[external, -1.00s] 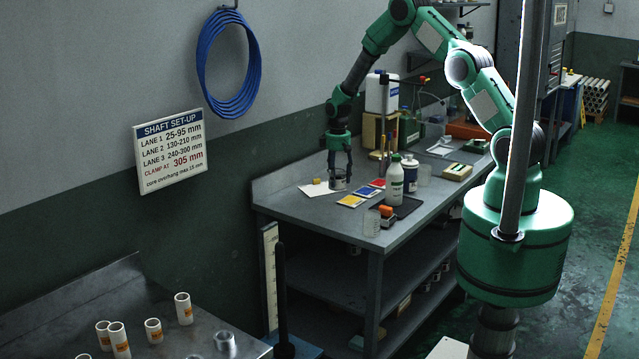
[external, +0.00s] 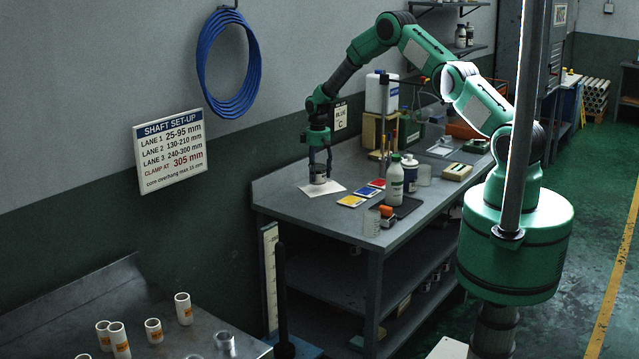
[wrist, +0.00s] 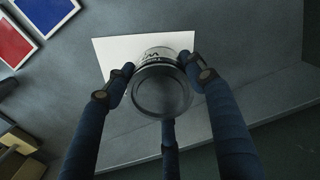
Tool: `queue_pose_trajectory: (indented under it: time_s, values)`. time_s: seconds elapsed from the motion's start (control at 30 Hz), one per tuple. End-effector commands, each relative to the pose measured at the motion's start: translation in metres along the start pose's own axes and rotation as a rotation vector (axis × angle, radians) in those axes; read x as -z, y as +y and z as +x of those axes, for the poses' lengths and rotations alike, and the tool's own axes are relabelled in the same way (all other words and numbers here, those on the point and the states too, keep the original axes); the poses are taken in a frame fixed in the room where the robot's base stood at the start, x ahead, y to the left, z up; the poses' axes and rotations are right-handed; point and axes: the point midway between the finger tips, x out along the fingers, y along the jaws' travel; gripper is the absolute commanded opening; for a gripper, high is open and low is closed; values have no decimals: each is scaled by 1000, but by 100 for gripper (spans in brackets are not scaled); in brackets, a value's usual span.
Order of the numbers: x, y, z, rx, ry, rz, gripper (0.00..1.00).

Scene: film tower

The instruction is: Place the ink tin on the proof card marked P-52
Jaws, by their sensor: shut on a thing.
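My gripper (external: 319,168) is shut on the ink tin (external: 319,179), a small round tin with a dark rim and a pale printed label. It is upright over the white sheet (external: 336,188) at the back left of the bench. In the wrist view the tin (wrist: 158,91) is between my fingers and covers part of the sheet (wrist: 113,47). I cannot tell whether it touches the sheet. Yellow (external: 351,201), blue (external: 367,192) and red (external: 377,183) cards lie to the right. No P-52 mark can be read on any of them.
A large white container (external: 381,95) and a wooden box are behind. The bench's left end (external: 285,208) is clear in front of the sheet.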

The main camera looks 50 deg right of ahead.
Motion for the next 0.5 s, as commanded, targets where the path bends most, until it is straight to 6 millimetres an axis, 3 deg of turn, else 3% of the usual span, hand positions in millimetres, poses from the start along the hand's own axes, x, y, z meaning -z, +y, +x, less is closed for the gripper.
queue_pose_trajectory:
  time_s: [0.33,0.5]
  values:
    - [1,0,0,0,0,0,17]
    - [0,0,10,1,-2,0,17]
